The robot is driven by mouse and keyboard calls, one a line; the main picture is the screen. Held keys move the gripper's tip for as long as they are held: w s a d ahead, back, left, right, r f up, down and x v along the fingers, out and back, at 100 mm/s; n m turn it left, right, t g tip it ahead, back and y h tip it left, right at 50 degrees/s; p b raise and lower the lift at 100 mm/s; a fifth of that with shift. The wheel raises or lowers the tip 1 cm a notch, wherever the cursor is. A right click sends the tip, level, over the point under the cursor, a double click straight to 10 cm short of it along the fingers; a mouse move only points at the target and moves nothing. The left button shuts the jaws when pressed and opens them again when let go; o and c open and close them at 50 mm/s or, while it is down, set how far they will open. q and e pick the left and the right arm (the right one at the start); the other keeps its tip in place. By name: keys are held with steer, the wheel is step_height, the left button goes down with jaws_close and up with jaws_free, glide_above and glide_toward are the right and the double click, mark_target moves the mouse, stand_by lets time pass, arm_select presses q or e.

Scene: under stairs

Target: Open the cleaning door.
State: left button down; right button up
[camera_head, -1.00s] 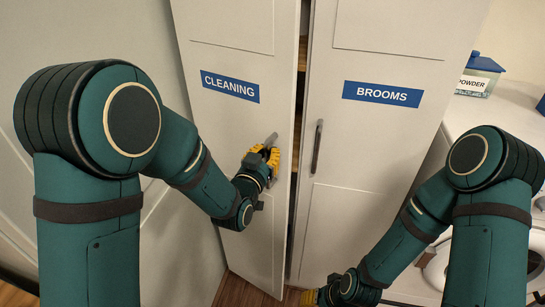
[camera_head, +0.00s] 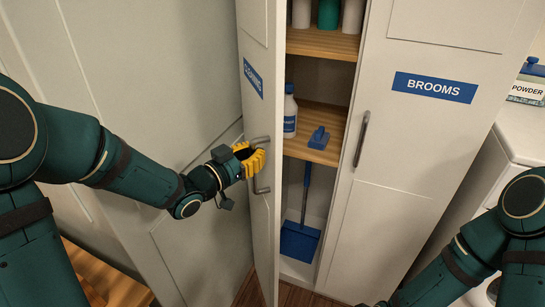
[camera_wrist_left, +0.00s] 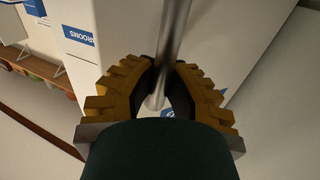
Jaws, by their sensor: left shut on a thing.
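The cleaning door (camera_head: 258,150) stands swung wide open to the left in the head view, seen almost edge-on. Its blue label (camera_head: 253,79) is steeply foreshortened. My left gripper (camera_head: 257,160) is shut on the door's metal handle (camera_head: 262,189). In the left wrist view the handle bar (camera_wrist_left: 172,45) runs between the yellow fingers (camera_wrist_left: 160,85). The cabinet inside shows shelves (camera_head: 318,122) behind the open door. My right gripper is at the bottom edge of the head view, mostly cut off, so its jaws cannot be made out.
The brooms door (camera_head: 410,150) is closed, with its own handle (camera_head: 361,139). Inside the cabinet are a white bottle (camera_head: 290,114), a blue brush (camera_head: 319,138) and a blue dustpan (camera_head: 299,241). A powder box (camera_head: 527,88) stands at right. A wall panel (camera_head: 160,60) lies left of the door.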

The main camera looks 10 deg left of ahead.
arm_select(q)
steer(key=s+a, duration=0.2)
steer(key=a, duration=0.5)
steer(key=shift+a+b, duration=0.2)
steer(key=shift+b, duration=0.15)
steer(key=c, duration=0.9)
jaws_free()
steer(key=shift+s, duration=0.15)
steer(key=shift+c, duration=0.2)
steer(key=shift+a, duration=0.1)
steer(key=v, duration=1.2)
